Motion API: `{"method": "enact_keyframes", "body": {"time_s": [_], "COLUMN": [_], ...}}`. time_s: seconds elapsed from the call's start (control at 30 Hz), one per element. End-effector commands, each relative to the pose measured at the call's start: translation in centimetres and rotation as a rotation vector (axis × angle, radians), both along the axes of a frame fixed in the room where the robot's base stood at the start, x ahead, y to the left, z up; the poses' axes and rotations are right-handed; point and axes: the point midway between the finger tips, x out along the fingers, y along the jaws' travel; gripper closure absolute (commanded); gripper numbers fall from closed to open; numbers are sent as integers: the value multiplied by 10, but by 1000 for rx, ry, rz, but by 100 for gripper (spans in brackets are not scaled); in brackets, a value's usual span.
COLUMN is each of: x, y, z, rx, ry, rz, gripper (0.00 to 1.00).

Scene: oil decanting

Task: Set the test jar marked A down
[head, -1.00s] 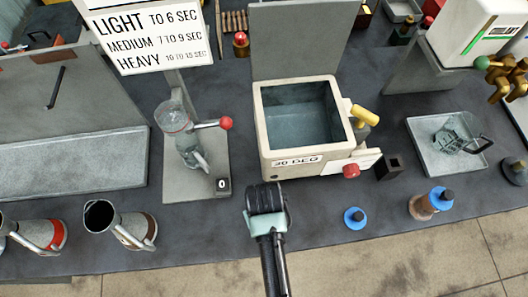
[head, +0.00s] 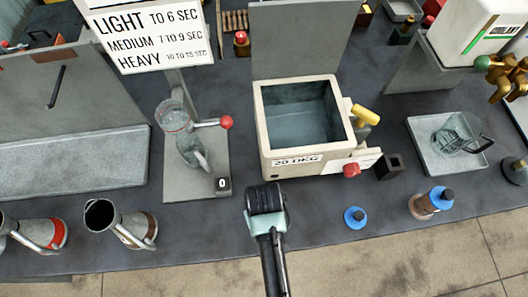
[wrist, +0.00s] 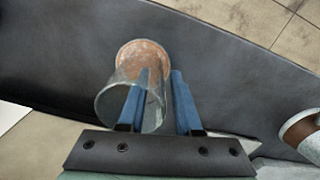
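A clear glass jar with a reddish-brown far end (wrist: 142,58) shows in the wrist view, over the dark counter. No letter can be read on it. My gripper's blue fingers (wrist: 162,78) stand apart at it: the left finger overlaps the glass, the right one lies along its right side. Whether they clasp the jar, and whether its base touches the counter, I cannot tell. In the head view my gripper is at the counter's front (head: 265,198); its wrist hides the fingers and this jar. A second brown jar with a blue cap (head: 431,202) stands to the right.
A loose blue cap with a dark knob (head: 355,217) lies right of my gripper. The open bath (head: 268,150) is just behind it. A stand with a red-knobbed lever (head: 193,187) and steel jugs (head: 122,226) are left. A shallow tray (head: 425,155) is right.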

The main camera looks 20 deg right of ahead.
Motion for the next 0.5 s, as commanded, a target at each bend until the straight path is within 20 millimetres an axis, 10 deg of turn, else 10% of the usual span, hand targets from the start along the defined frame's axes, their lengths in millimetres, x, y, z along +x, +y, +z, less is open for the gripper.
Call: {"method": "enact_keyframes", "body": {"time_s": [0.5], "x": [1], "y": [0], "z": [92], "rx": [-1], "ry": [-5], "rz": [1], "gripper": [67]}}
